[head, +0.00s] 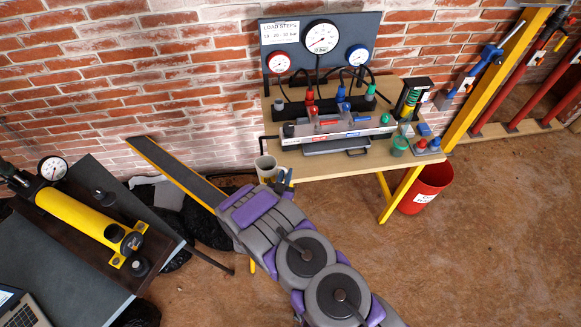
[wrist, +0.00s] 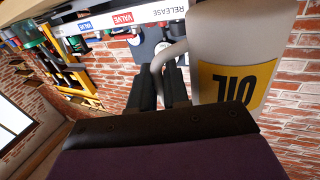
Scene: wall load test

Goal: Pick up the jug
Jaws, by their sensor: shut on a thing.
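The jug (wrist: 232,48) is pale grey with a yellow and black OIL label, which appears upside down in the wrist view. Its curved handle runs between the dark fingers of my gripper (wrist: 160,88), which is shut on it. In the head view the jug (head: 264,166) shows small at the left front corner of the wooden bench, with my gripper (head: 286,178) at its right side. My arm hides the space below. I cannot tell whether the jug touches the bench.
The wooden bench (head: 335,165) carries a gauge panel (head: 320,42), a tray with labelled strips (head: 340,130) and coloured fittings. A red bucket (head: 426,186) stands at the right below it. A dark table (head: 60,235) with a yellow cylinder (head: 80,216) is at left. The brown floor at right is clear.

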